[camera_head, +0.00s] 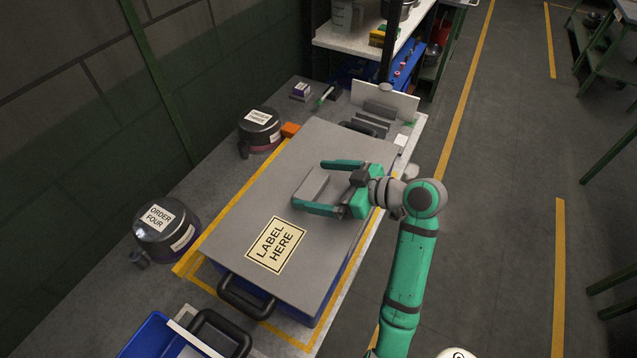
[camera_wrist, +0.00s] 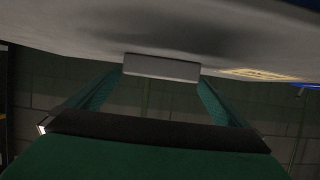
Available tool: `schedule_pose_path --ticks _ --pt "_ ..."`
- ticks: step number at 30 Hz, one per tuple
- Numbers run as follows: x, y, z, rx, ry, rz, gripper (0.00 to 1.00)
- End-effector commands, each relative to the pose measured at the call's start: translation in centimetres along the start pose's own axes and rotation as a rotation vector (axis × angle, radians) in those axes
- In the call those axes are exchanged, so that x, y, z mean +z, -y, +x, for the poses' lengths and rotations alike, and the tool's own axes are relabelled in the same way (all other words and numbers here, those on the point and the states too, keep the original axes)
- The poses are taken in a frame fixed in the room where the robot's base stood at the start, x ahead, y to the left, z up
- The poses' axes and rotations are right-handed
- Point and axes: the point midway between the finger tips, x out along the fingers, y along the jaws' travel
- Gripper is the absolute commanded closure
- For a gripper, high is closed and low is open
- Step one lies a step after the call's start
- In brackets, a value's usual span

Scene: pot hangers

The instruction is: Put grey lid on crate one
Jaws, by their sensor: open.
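The grey lid (camera_head: 262,190) lies flat on top of a blue crate (camera_head: 341,280) on the workbench, with a yellow "LABEL HERE" sticker (camera_head: 277,244) on its near part. Its underside contact with the crate is hidden. My gripper (camera_head: 308,184) is open low over the lid's middle. A raised grey block (camera_head: 314,187), which looks like the lid's handle, lies between its fingers. In the wrist view, this block (camera_wrist: 161,67) sits between the tips of my open gripper (camera_wrist: 162,76), against the lid surface (camera_wrist: 60,38). Firm contact is not visible.
Dark pots labelled "ORDER FOUR" (camera_head: 165,231) and "ORDER THREE" (camera_head: 259,130) stand left of the crate. An open blue crate (camera_head: 150,338) is at the near left. A rack with grey plates (camera_head: 385,103) is behind.

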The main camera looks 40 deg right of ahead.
Motion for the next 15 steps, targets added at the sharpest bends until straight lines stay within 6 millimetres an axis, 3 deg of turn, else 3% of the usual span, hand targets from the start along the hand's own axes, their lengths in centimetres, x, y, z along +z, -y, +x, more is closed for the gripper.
schedule_pose_path --ticks 5,15 --pt "-0.1 -0.1 -2.1 0.003 -0.001 0.0 0.0" --pt "-0.1 0.0 -8.3 0.003 -0.001 -0.003 0.0"
